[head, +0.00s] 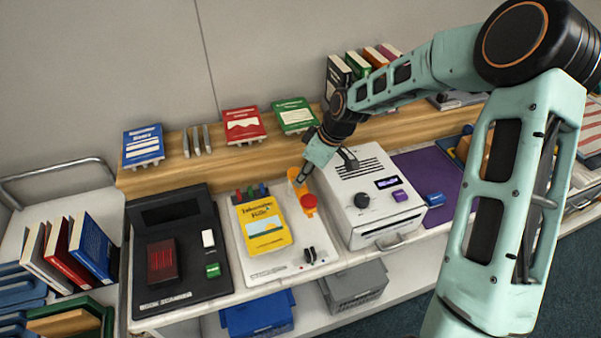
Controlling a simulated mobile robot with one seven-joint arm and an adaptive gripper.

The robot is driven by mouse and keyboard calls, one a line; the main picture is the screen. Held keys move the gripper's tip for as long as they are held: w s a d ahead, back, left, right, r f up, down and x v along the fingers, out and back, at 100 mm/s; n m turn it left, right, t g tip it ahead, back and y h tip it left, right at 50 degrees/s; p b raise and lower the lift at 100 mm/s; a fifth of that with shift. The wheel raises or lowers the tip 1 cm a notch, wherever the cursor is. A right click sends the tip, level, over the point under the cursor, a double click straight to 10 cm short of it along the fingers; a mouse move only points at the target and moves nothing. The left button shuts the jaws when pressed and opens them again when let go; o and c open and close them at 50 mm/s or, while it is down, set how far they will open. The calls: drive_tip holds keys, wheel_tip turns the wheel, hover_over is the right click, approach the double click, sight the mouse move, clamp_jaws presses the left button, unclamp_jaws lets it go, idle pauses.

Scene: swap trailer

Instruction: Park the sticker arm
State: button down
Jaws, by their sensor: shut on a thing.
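The sticker arm (293,176) appears to be the small orange-yellow piece at the back right of the white sticker board (285,268). A red round knob (309,200) on an orange part stands just in front of it. My gripper (302,179) reaches down from the upper right and is shut on the orange piece. Its fingertips are small here, and the exact grip is partly hidden. A yellow book (263,226) lies on the board to the left, apart from my gripper.
A black scanner panel (182,281) is at the left. Books stand on the wooden ledge (175,177) behind. A cart of books (85,248) is at the far left.

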drive_tip(key=shift+d, duration=0.1)
idle(0.3)
drive_tip(key=c, duration=1.8)
unclamp_jaws()
drive_tip(key=shift+o, duration=0.2)
drive_tip(key=v, duration=1.2)
